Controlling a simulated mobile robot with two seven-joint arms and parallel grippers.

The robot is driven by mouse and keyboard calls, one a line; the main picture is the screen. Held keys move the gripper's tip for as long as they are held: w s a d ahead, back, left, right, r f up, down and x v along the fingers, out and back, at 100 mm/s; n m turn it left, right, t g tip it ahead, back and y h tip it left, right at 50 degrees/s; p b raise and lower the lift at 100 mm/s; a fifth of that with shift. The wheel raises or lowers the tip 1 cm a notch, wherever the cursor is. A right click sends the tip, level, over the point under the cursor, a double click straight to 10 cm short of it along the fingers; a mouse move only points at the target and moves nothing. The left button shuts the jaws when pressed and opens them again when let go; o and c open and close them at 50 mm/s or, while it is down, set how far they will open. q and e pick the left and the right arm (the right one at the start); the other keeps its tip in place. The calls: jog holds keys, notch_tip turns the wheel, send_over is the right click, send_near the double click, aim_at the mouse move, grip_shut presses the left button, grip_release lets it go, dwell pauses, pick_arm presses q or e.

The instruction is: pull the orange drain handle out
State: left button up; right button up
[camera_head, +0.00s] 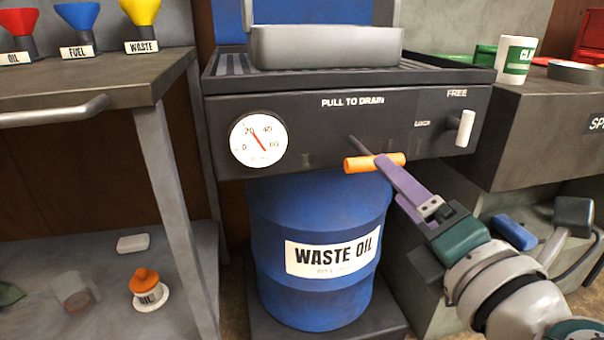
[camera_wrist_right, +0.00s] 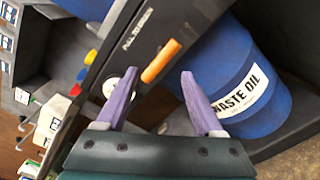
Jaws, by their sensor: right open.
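The orange drain handle (camera_head: 359,164) is a short crossbar on a dark rod, sticking out of the black panel under the words "PULL TO DRAIN". It also shows in the right wrist view (camera_wrist_right: 161,61), beyond and between the fingertips. My right gripper (camera_head: 385,162) has purple fingers and reaches up to the handle from the lower right; one finger overlaps the bar in the head view. In the wrist view the jaws (camera_wrist_right: 160,85) are open with nothing between the pads, and the handle lies just ahead. My left gripper is not in view.
A blue waste oil drum (camera_head: 318,220) stands below the panel. A dial gauge (camera_head: 258,139) is on the panel's left, and a white lever (camera_head: 465,128) on its right by "FREE" and "LOCK". A grey pan (camera_head: 325,47) sits on top. A workbench (camera_head: 75,85) stands left.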

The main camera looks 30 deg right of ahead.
jog(key=shift+v, duration=1.8)
